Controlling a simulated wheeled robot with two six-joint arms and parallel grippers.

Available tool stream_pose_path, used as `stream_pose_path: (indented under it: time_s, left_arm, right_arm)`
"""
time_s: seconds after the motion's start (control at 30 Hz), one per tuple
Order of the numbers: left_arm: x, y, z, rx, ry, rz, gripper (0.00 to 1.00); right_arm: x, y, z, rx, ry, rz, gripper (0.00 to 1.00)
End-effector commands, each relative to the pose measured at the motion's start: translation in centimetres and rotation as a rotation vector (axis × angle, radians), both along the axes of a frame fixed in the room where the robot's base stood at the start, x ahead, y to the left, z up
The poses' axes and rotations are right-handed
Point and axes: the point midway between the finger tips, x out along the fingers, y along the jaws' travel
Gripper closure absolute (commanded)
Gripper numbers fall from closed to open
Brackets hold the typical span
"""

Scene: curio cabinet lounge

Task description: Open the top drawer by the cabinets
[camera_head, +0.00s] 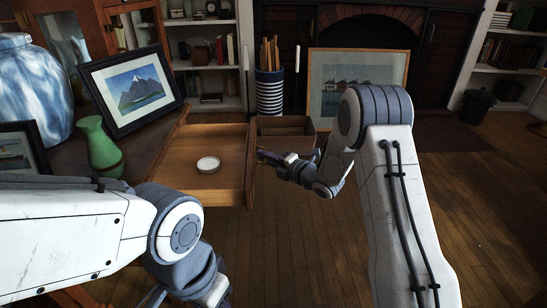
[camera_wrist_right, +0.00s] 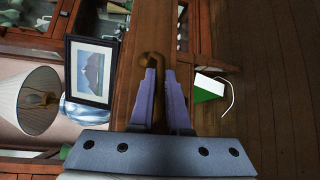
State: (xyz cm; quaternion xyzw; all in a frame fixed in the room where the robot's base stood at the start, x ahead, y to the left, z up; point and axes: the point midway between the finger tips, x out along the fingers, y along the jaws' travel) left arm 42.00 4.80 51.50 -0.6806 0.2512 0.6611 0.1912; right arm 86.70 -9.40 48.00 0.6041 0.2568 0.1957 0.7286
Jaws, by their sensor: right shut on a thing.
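The top drawer (camera_head: 222,143) is pulled out from the wooden cabinet, and its inside shows in the head view. A small round white dish (camera_head: 208,164) lies in it. My right gripper (camera_head: 264,157) is at the outer face of the drawer front (camera_head: 249,170). In the right wrist view, my right gripper (camera_wrist_right: 160,72) is shut on the drawer handle (camera_wrist_right: 152,57), a brownish knob between the fingertips. My left arm crosses the lower left of the head view. Its gripper is not visible.
A green vase (camera_head: 98,147), a framed mountain picture (camera_head: 132,90) and a large blue-white vase (camera_head: 32,88) stand on the cabinet top. Behind the drawer are a brown box (camera_head: 285,128), a striped holder (camera_head: 270,92) and a framed ship picture (camera_head: 352,78).

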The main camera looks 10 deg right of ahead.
Motion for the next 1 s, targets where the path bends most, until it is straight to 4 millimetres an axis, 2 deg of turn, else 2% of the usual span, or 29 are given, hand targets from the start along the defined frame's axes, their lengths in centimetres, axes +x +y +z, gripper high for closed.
stream_pose_path:
  time_s: [0.17, 0.53, 0.57, 0.6, 0.63, 1.0]
  left_arm:
    - [-0.01, 0.0, -0.02, 0.0, 0.0, 0.0, 0.5]
    - [-0.01, 0.01, -0.01, 0.0, 0.0, 0.0, 0.5]
    - [-0.01, 0.0, -0.02, 0.0, 0.0, 0.0, 0.5]
    - [-0.01, 0.0, -0.02, 0.0, 0.0, 0.0, 0.5]
    - [-0.01, 0.0, -0.02, 0.0, 0.0, 0.0, 0.5]
    - [0.0, 0.0, 0.29, 0.0, 0.0, 0.0, 0.5]
  right_arm:
    - [-0.14, 0.62, -0.21, -0.001, 0.006, 0.02, 1.0]
    - [-0.14, 0.67, -0.22, -0.001, 0.005, 0.022, 1.0]
    - [-0.14, 0.67, -0.22, -0.001, 0.005, 0.022, 0.74]
    - [-0.13, 0.66, -0.22, -0.001, 0.005, 0.023, 0.59]
    - [-0.11, 0.64, -0.2, -0.001, 0.004, 0.022, 0.56]
    - [-0.36, 0.17, 0.12, -0.001, 0.001, 0.017, 0.56]
